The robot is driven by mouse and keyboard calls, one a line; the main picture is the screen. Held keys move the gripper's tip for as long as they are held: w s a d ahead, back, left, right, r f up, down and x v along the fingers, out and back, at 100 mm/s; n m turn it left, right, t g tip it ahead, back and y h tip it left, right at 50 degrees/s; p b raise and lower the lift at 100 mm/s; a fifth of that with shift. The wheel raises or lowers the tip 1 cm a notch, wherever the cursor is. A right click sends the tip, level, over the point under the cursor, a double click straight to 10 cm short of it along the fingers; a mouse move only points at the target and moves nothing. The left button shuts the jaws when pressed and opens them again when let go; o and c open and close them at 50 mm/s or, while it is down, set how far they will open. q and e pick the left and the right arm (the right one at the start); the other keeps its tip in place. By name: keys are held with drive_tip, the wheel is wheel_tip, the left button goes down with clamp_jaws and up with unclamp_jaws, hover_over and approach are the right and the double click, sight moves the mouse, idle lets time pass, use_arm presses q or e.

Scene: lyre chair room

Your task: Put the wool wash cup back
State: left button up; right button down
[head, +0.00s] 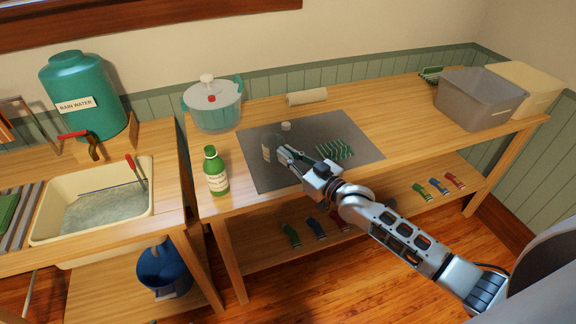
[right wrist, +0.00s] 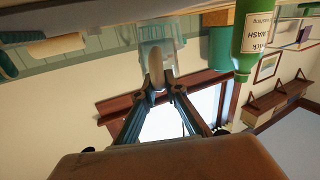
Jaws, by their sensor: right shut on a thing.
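My right gripper (head: 281,153) is over the front left part of the dark mat (head: 355,130). It is shut on a small pale, see-through thing (head: 267,150), which looks like the wool wash cup. The fingers partly hide it, and its exact shape is unclear. In the right wrist view the fingertips (right wrist: 160,82) close together in front of pale, clear shapes that are hard to tell apart. The green wool wash bottle (head: 216,172) stands upright left of the mat; it also shows upside down in the right wrist view (right wrist: 257,38). My left gripper is not in view.
A small pale round thing (head: 285,126) and a green ribbed rack (head: 335,149) are on the mat. A grey bin (head: 480,98) is at right; a sink (head: 95,205) is at left.

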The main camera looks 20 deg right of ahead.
drive_tip(key=shift+f+b, duration=0.3)
drive_tip(key=shift+f, duration=1.65)
drive_tip(key=shift+f, duration=0.1)
drive_tip(key=c, duration=2.1)
unclamp_jaws()
drive_tip(key=v, duration=1.2)
drive_tip(key=s+a+f+g+h, duration=0.1)
drive_tip(key=s+a+f, duration=0.1)
drive_tip(key=s+f, duration=0.3)
drive_tip(key=s+a+f+g+h, duration=0.1)
drive_tip(key=s+f+g+h, duration=0.1)
drive_tip(key=s+f, duration=0.4)
drive_tip(key=s+a+f+m+g+h, duration=0.1)
drive_tip(key=s+a+f+g, duration=0.1)
drive_tip(key=s+f, duration=0.4)
drive_tip(key=shift+s+a, duration=0.2)
drive_tip(key=shift+s, duration=0.8)
drive_tip(key=shift+s+a, duration=0.2)
drive_tip(key=shift+s, duration=0.8)
